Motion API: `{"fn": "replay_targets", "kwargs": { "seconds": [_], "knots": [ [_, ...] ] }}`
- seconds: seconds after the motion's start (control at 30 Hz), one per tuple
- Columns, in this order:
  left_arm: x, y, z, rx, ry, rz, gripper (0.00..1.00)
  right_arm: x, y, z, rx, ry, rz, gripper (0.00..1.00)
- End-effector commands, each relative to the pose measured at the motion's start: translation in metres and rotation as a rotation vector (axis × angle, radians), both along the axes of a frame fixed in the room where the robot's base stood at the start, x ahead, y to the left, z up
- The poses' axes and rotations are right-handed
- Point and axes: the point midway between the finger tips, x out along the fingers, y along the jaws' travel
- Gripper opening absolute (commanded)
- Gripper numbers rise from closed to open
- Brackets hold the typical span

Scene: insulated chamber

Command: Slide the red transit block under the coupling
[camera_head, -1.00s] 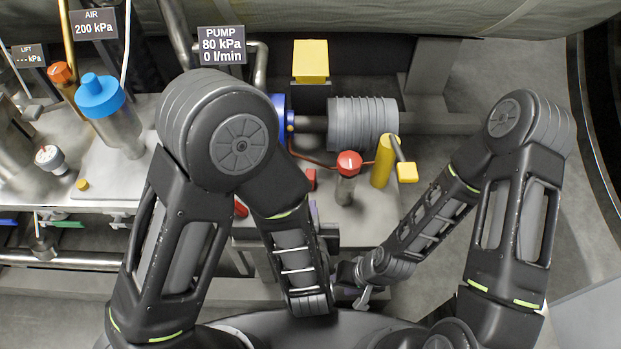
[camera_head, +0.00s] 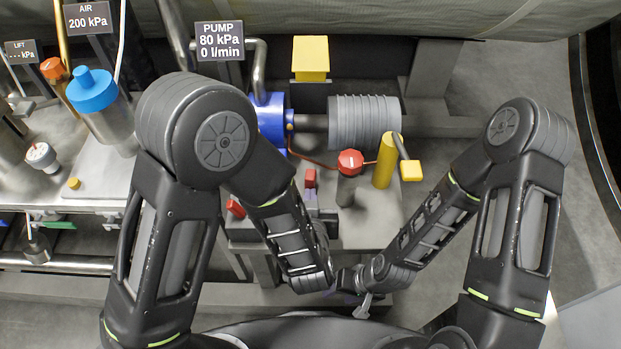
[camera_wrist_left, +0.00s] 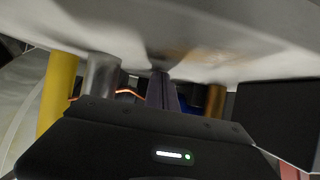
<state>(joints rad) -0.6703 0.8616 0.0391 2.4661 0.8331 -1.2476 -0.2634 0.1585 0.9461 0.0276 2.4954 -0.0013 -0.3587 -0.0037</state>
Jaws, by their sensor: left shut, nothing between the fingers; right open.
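A small red block (camera_head: 310,178) stands on the grey bench below the shaft coupling (camera_head: 311,123), apart from it. The coupling lies between the blue pump (camera_head: 271,118) and the grey ribbed motor (camera_head: 363,122). A second red piece (camera_head: 236,208) lies farther left, partly behind my left arm; which one is the transit block I cannot tell. My right gripper (camera_head: 362,304) is low and away from the bench.
A red-capped post (camera_head: 349,165) and a yellow post with a handle (camera_head: 384,160) stand right of the block. A red-orange cable runs behind them. A yellow block (camera_head: 310,58) is at the back. Floor at the right is clear.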

Motion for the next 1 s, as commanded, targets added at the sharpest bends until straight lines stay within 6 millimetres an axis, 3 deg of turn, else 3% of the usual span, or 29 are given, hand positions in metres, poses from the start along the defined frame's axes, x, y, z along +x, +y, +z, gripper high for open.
{"fn": "replay_targets", "kwargs": {
  "seconds": [1.0],
  "knots": [
    [0.015, 0.000, 0.000, 0.000, 0.000, 0.001, 0.00, 0.000, 0.000, 0.000, 0.000, 0.000, 0.000, 0.46]
  ]
}}
